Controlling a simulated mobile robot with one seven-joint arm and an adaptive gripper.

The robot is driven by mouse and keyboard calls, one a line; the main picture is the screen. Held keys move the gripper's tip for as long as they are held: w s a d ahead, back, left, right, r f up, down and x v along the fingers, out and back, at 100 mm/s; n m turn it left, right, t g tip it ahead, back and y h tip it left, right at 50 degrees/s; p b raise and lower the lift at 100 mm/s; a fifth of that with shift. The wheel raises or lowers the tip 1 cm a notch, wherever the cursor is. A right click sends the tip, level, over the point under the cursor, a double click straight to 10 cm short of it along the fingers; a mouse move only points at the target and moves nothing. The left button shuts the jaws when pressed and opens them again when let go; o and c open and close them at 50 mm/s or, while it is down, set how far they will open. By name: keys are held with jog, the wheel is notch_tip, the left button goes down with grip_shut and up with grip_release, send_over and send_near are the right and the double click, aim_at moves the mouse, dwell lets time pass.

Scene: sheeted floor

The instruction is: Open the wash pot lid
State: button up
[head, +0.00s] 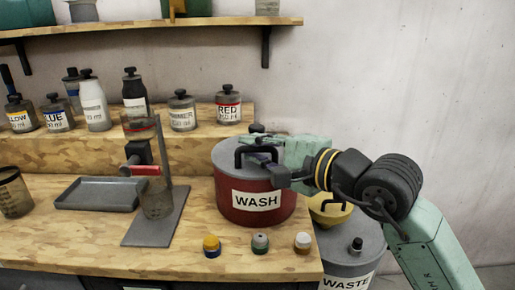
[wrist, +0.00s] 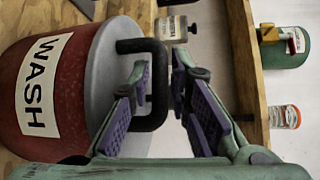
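The red wash pot (head: 236,205) with its white WASH label stands on the bench, and it fills the left of the wrist view (wrist: 40,95). Its grey lid (head: 228,157) lies flat on top and looks closed. A black loop handle (wrist: 155,60) rises from the lid. My gripper (wrist: 163,68) is at the handle with its purple-padded fingers apart. One finger shows within the loop and the other outside, so the handle's bar lies between them. I cannot see clear contact. In the head view my gripper (head: 268,165) partly hides the handle.
A grey WASTE bin (head: 349,264) with a yellow funnel (head: 328,211) stands right of the bench. Small capped jars (head: 260,243) line the front edge. A stand (head: 153,228) and grey tray (head: 95,195) are left. Labelled bottles (head: 182,112) stand on the raised step behind.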

grip_shut()
dwell(0.4)
